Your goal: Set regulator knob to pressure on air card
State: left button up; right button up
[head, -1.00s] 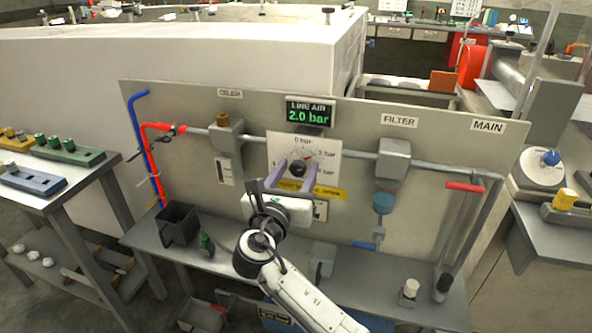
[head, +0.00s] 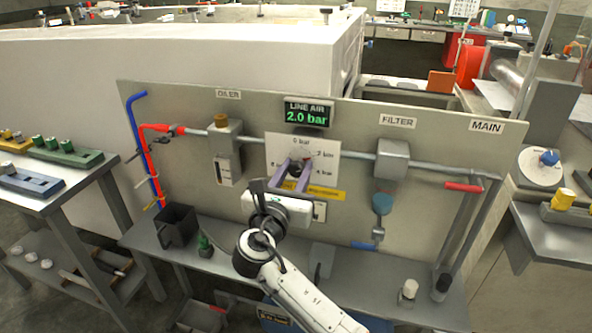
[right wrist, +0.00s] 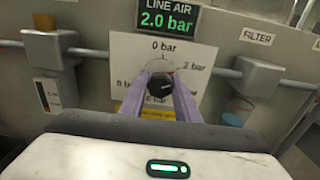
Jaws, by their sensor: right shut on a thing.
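The regulator knob (right wrist: 159,88) is dark and round, with a white pointer mark, on a white dial plate (right wrist: 196,53) marked 0 bar, 2 bar and on. My right gripper (head: 297,170) has its two purple fingers shut on the knob, one on each side. They also show in the right wrist view (right wrist: 160,97). The display (head: 308,113) above reads LINE AIR 2.0 bar. My left gripper is not in view.
An oiler (head: 224,150) stands left of the dial, a filter (head: 392,160) right of it, joined by a pipe. A red main handle (head: 463,187) is at the right. On the shelf are a black bin (head: 177,226), a green-topped item (head: 205,246) and a white-topped item (head: 409,291).

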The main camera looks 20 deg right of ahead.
jog(key=shift+m, duration=1.2)
jog(key=m, duration=0.2)
jog(key=shift+f+m, duration=0.1)
jog(key=shift+m, duration=0.2)
jog(key=shift+m+b, duration=0.5)
jog(key=shift+m, duration=0.4)
jog(key=shift+m+b, duration=0.45)
jog(key=shift+m, duration=0.65)
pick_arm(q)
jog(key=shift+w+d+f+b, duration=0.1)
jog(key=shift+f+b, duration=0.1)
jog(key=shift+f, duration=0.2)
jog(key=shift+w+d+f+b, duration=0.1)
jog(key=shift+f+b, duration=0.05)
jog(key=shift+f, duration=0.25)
pick_arm(e)
jog(key=shift+m, duration=0.9)
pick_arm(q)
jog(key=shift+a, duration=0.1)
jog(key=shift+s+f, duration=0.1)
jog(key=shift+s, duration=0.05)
pick_arm(e)
jog(key=o, duration=1)
jog(key=shift+o, duration=0.2)
